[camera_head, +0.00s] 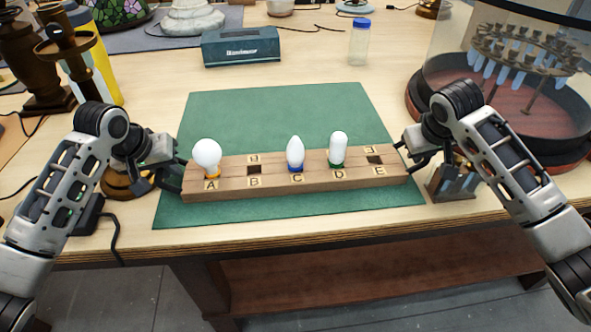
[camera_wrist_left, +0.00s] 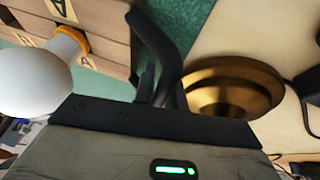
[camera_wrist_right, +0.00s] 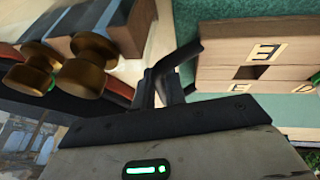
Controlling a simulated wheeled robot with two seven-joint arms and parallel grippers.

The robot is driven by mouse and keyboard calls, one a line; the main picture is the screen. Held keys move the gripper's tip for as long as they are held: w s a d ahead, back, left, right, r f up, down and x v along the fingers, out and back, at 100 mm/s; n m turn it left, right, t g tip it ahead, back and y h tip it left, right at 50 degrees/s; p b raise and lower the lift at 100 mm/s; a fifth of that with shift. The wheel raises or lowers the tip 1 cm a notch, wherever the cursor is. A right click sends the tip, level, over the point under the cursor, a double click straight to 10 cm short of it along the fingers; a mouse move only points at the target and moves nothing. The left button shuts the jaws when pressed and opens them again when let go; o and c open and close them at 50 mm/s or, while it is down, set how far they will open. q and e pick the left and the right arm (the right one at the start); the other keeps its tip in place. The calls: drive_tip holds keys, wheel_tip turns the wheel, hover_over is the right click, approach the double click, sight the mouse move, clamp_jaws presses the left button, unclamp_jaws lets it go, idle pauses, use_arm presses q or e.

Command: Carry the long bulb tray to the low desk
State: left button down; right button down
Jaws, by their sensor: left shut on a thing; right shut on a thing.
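The long wooden bulb tray (camera_head: 222,188) lies across the green mat in the head view, with sockets lettered A to E. A round white bulb (camera_head: 207,154) stands in A, a candle-shaped bulb (camera_head: 295,152) with a blue base in C, and a rounded tubular bulb (camera_head: 338,148) with a green base in D. B and E are empty. My left gripper (camera_head: 178,178) is shut on the tray's left end. My right gripper (camera_head: 408,160) is shut on its right end. The tray also shows in the left wrist view (camera_wrist_left: 103,22) and right wrist view (camera_wrist_right: 215,65). I cannot tell whether it touches the mat.
The green mat (camera_head: 270,108) lies on the wooden table. A teal box (camera_head: 240,47) and a blue-capped jar (camera_head: 359,45) stand behind. A glass drum (camera_head: 450,80) is at right, and a brass base (camera_wrist_left: 230,88) sits near my left gripper. A lower brown surface (camera_head: 380,280) shows below the front edge.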

use_arm(q)
drive_tip(key=shift+w+r, duration=0.15)
drive_tip(key=shift+r, duration=0.2)
use_arm(e)
drive_tip(key=shift+w+r, duration=0.2)
drive_tip(key=shift+r, duration=0.1)
